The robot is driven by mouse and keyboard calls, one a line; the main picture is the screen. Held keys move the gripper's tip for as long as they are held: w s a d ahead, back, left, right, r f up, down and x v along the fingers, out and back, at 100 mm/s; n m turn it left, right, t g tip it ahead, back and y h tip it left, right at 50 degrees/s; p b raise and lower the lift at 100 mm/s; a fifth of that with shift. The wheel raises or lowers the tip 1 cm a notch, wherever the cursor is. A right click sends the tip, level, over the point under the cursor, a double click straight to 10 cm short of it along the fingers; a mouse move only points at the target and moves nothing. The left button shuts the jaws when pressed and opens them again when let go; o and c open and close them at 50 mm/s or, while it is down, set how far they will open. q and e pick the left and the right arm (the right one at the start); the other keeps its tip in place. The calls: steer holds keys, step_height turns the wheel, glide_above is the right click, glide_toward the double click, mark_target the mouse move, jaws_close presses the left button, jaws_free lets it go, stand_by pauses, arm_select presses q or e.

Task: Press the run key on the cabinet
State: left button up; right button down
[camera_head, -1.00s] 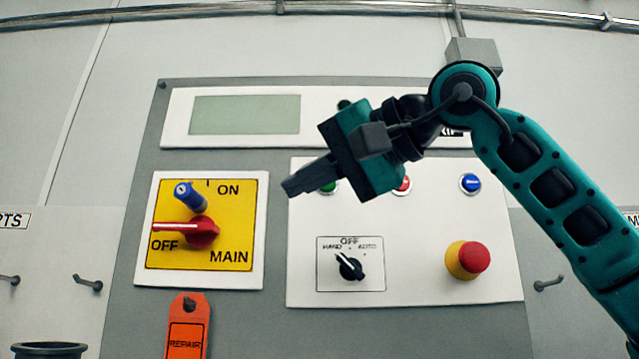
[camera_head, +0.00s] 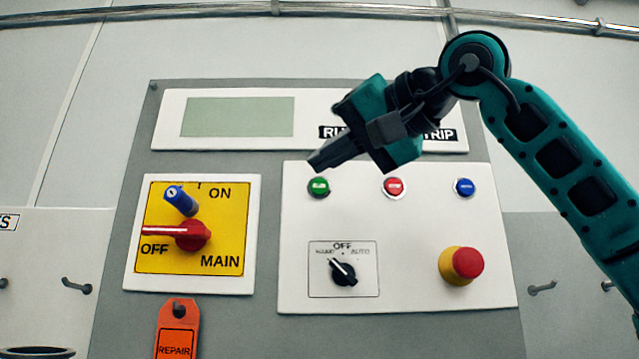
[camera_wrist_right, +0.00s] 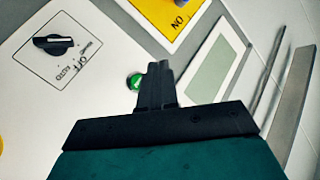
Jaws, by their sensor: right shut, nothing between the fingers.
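The run key is a green round button (camera_head: 318,187) on the white control panel (camera_head: 400,230) of the grey cabinet. It also shows in the right wrist view (camera_wrist_right: 134,81), partly behind my fingers. My right gripper (camera_head: 316,162) is shut and empty. In the head view its fingertips appear just above the green button; in the wrist view the fingers (camera_wrist_right: 153,70) overlap the button's right side. I cannot tell whether they touch it. My left gripper is not in view.
A red button (camera_head: 395,187), a blue button (camera_head: 464,187), a black selector knob (camera_head: 343,272) and a red emergency stop (camera_head: 467,263) share the panel. At left are a red main switch (camera_head: 192,235), a blue padlock (camera_head: 179,199) and an orange repair tag (camera_head: 177,328). A display (camera_head: 238,117) is above.

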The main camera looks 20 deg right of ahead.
mark_target(319, 187)
steer(key=w, duration=0.2)
steer(key=w+d+p, duration=0.1)
steer(key=w, duration=0.1)
steer(key=w+p, duration=0.1)
steer(key=w, duration=0.1)
steer(key=shift+d, duration=0.4)
steer(key=shift+w+p, duration=0.15)
steer(key=shift+p, duration=0.15)
stand_by(1.4)
steer(key=shift+w+d, duration=0.1)
steer(key=shift+w, duration=0.2)
steer(key=shift+w+d, duration=0.1)
steer(key=shift+w, duration=0.3)
stand_by(0.9)
steer(key=shift+s+a, duration=0.2)
steer(key=shift+s, duration=0.55)
steer(key=shift+s, duration=0.1)
